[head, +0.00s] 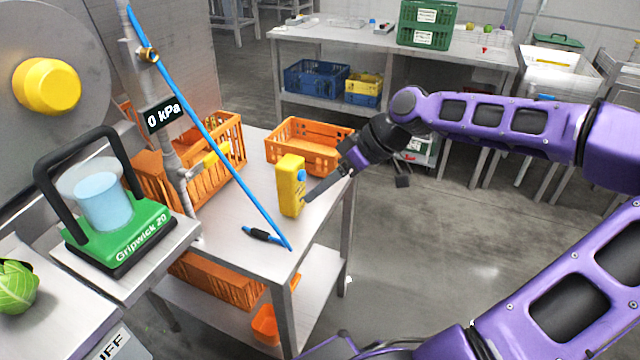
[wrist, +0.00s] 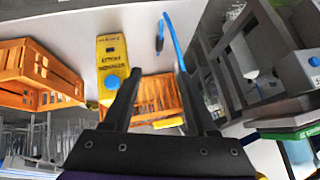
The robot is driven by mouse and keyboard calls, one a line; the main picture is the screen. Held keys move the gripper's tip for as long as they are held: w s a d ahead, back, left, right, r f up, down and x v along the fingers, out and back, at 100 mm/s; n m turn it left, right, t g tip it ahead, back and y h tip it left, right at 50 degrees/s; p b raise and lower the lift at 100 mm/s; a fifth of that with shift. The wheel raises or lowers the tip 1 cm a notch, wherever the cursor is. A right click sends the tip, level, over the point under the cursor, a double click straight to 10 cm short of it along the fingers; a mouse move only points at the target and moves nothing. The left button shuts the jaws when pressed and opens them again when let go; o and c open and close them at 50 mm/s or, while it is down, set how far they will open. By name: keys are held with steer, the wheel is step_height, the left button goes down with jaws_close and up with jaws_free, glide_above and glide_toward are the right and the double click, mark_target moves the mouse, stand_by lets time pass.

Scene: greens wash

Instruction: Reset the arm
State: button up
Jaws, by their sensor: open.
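My purple arm reaches in from the right, and my gripper (head: 318,190) is over the right side of the steel table (head: 250,190) in the head view. In the wrist view my gripper (wrist: 159,75) is open, its two black fingers apart with nothing held between them. A yellow box (head: 290,187) with a blue knob stands upright on the table beside the fingers. It also shows in the wrist view (wrist: 111,58), left of the fingers. Whether a finger touches it I cannot tell.
Orange crates (head: 300,143) stand at the table's back and left. A blue hose (head: 215,145) hangs down to the table near a black-gripped tool (head: 262,235). A green Gripwick device (head: 120,235) and a cabbage (head: 17,285) are at left. Floor on the right is clear.

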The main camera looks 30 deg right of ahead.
steer(key=s+a+r+m+t+h+p, duration=0.15)
steer(key=s+r, duration=0.25)
steer(key=r, duration=0.4)
steer(key=s+a+r+m+t+h+p, duration=0.1)
steer(key=s+a+r, duration=0.2)
steer(key=r, duration=0.5)
steer(key=s+a+m+g+h+p, duration=0.1)
steer(key=s+a+m+h+p, duration=0.1)
steer(key=s+a, duration=0.4)
steer(key=a+f+m+h, duration=0.1)
steer(key=a+h, duration=0.1)
steer(key=a, duration=0.1)
steer(key=shift+s+a+m+g+p, duration=0.3)
steer(key=shift+a+m+g+p, duration=0.05)
steer(key=shift+c, duration=0.6)
steer(key=shift+s, duration=0.1)
